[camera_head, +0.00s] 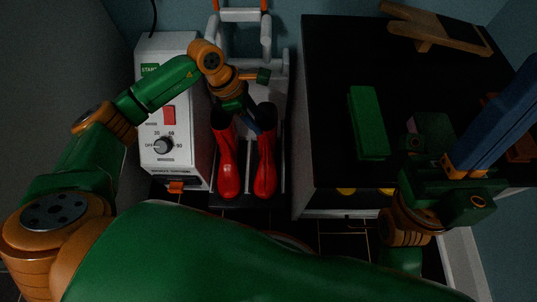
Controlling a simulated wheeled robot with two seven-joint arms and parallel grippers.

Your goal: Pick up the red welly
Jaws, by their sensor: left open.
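Two red wellies stand upright side by side, toes toward me: the left welly (228,165) and the right welly (266,165). My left gripper (254,126) is open, with its blue fingers pointing down at the tops of the boots, between the two shafts and close to the right one. I cannot tell whether it touches either boot. The gripper and wrist hide part of the boot tops. My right gripper (505,115) is at the right, over the dark worktop, far from the boots; its fingers show edge-on.
A white machine (172,140) with a dial and red switch stands left of the boots. A white rack (279,75) rises behind them. The dark worktop (330,80) at right holds a green block (368,122) and a wooden stand (440,32).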

